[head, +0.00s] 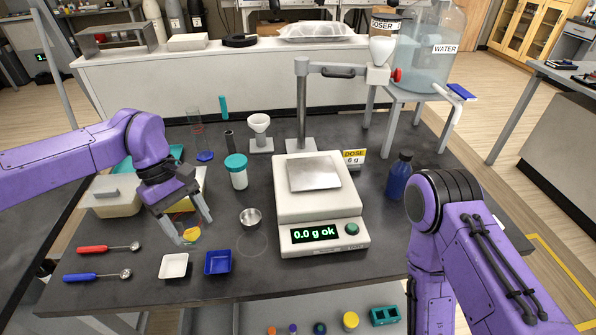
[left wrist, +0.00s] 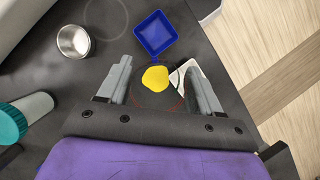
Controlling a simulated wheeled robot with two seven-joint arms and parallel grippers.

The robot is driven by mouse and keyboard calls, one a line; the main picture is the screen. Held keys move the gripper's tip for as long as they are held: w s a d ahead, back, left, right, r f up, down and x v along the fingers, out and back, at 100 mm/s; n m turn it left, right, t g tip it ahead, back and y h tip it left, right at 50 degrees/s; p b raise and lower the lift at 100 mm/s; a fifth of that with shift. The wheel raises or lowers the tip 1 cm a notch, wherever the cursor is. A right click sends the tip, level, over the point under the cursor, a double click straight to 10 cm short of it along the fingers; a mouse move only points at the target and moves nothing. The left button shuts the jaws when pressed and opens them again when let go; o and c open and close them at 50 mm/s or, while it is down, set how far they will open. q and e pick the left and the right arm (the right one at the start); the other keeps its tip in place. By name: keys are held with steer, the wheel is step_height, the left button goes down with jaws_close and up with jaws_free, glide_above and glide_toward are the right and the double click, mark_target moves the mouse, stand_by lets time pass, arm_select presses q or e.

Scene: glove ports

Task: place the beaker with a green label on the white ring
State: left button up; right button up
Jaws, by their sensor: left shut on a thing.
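My left gripper (head: 193,230) is low over the left front of the table, its fingers spread around a clear beaker (head: 189,239) with yellow contents. In the left wrist view the gripper (left wrist: 157,66) has one finger on each side of the beaker, and its yellow contents (left wrist: 155,77) show between them. The beaker's glass is hard to see, and I cannot read a green label on it. The white ring (head: 239,252) is a faint circle on the dark tabletop, right of the gripper. It also shows in the left wrist view (left wrist: 126,17). My right gripper is out of view.
A metal cup (head: 251,218) stands just behind the ring. A blue tray (head: 217,262) and a white tray (head: 173,266) lie in front. The scale (head: 321,210) is to the right, and a teal-lidded jar (head: 238,175) stands behind. Two spoons (head: 108,248) lie left.

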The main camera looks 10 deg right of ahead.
arm_select(q)
steer(key=w+d+r+n+t+h+p, duration=0.15)
steer(key=d+r+n+t, duration=0.4)
steer(key=d+n, duration=0.65)
steer(key=n+p, duration=0.2)
steer(key=p, duration=0.4)
glide_above(234, 202)
steer(key=s+a, duration=0.1)
steer(key=a, duration=0.1)
steer(key=f, duration=0.7)
steer(key=shift+s+d+f, duration=0.2)
steer(key=shift+d+f, duration=0.05)
steer(key=shift+w+a+f+p, duration=0.2)
steer(key=shift+w+f+p, duration=0.2)
steer(key=shift+f, duration=0.15)
step_height(234, 202, down, 3)
steer(key=shift+r+p, duration=0.1)
steer(key=shift+p, duration=0.3)
steer(key=shift+f+b, duration=0.35)
steer(key=shift+f, duration=0.05)
steer(key=o, duration=1.1)
steer(key=shift+c, duration=0.2)
